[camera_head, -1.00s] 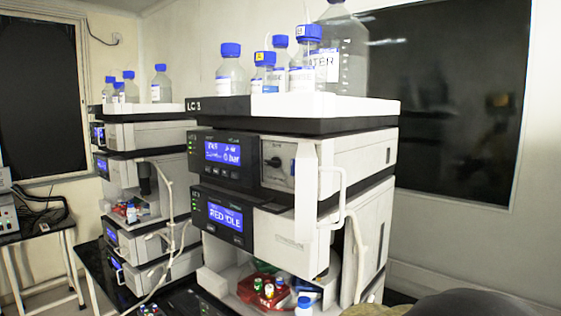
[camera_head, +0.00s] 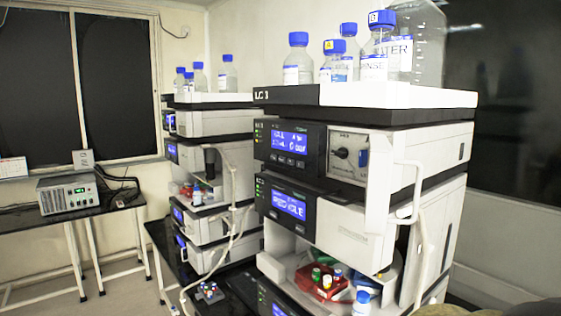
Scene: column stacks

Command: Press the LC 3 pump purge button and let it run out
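The LC 3 stack (camera_head: 285,95) stands right of the middle, its label on the dark front edge of the top tray. Its upper module is the pump (camera_head: 290,148), with a lit blue display (camera_head: 289,141), a row of small buttons (camera_head: 288,160) under it, and a panel with a dark knob (camera_head: 342,153) and a blue part beside it. Which button is the purge button is too small to tell. A lower module has another blue display (camera_head: 289,204). My gripper is not in view.
Blue-capped bottles (camera_head: 298,60) stand on the top tray. A white tube or handle (camera_head: 417,195) juts from the stack's right front. A second stack (camera_head: 212,150) stands behind left. A bench with a grey instrument (camera_head: 82,192) is at far left; floor shows between.

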